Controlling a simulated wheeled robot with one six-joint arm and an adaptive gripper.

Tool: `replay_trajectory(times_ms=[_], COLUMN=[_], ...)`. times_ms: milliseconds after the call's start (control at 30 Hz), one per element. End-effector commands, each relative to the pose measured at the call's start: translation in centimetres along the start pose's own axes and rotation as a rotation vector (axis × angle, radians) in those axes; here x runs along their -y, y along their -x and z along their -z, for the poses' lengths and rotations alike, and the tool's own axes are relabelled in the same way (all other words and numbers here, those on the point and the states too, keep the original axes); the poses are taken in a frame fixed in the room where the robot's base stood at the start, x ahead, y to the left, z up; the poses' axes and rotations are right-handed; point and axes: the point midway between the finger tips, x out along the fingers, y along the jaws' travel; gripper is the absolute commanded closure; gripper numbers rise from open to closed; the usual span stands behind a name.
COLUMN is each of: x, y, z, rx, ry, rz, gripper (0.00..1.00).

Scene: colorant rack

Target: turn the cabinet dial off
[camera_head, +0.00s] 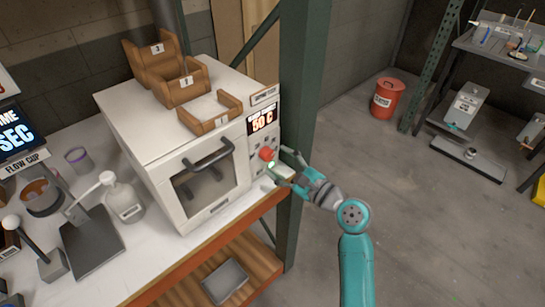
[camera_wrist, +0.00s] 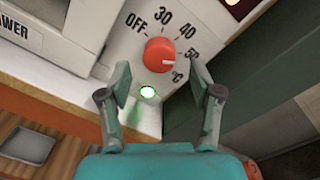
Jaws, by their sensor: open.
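The white cabinet (camera_head: 180,130) stands on the bench, with a display reading 50 C on its front panel. The red dial (camera_head: 267,154) is below that display. In the wrist view the dial (camera_wrist: 159,55) has a pale pointer mark aimed right, near the 50 label. The labels run OFF, 30, 40, 50 around it. My gripper (camera_head: 277,166) is at the panel, open. In the wrist view its fingers (camera_wrist: 159,88) are apart, below and to either side of the dial; I cannot tell whether they touch it.
Wooden holders (camera_head: 180,82) stand on the cabinet top. A dark handle (camera_head: 208,158) sticks out from the cabinet door. A green post (camera_head: 303,110) rises close behind and right of my gripper. Bottle (camera_head: 121,198) and stand are left.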

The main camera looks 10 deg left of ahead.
Motion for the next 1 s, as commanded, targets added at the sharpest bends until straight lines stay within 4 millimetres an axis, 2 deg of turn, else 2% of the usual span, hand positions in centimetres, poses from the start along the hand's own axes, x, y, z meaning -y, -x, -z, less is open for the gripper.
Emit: replay_trajectory(times_ms=[100,233,600,833,867,1000], x=[0.0,0.0,0.0,0.0,0.0,0.0], y=[-1.6,-2.7,-3.1,-3.0,-3.0,-3.0], z=[0.0,-0.1,0.0,0.0,0.0,0.0], rx=[0.001,0.001,0.000,0.000,0.000,0.000], ry=[0.000,0.001,0.001,0.001,0.001,0.004], rz=[-0.001,0.000,0.001,0.001,0.000,0.000], gripper=[0.36,0.36,0.36,0.94,0.96,0.96])
